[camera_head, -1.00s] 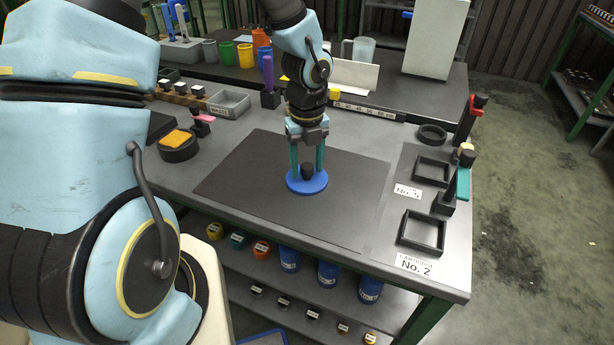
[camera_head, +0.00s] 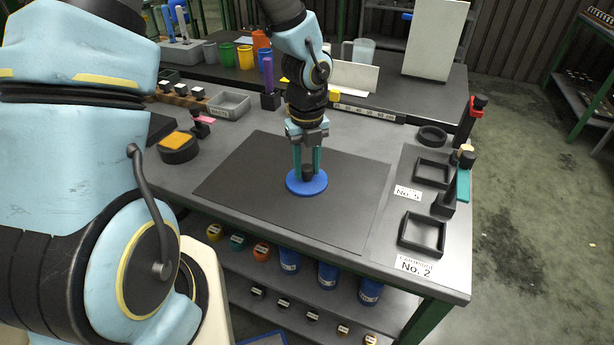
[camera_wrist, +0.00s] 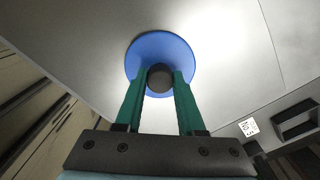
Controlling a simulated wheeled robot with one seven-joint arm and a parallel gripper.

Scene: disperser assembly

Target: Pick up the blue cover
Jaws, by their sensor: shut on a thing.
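The blue cover (camera_head: 306,187) is a flat round disc with a dark knob (camera_head: 307,171) at its centre. It lies on the dark mat (camera_head: 240,180) in the middle of the table, and I cannot see a gap beneath it. My gripper (camera_head: 307,172) points down over the cover with its green fingers shut on the knob. In the wrist view the blue cover (camera_wrist: 142,60) shows beyond the fingers, and the gripper (camera_wrist: 160,80) has one fingertip at each side of the dark knob.
At the right stand square black frames (camera_head: 422,233), a No. 2 label (camera_head: 414,266) and dark upright tools (camera_head: 449,195). At the left are a round black holder with an orange top (camera_head: 177,146) and a grey tray (camera_head: 229,103). The mat around the cover is clear.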

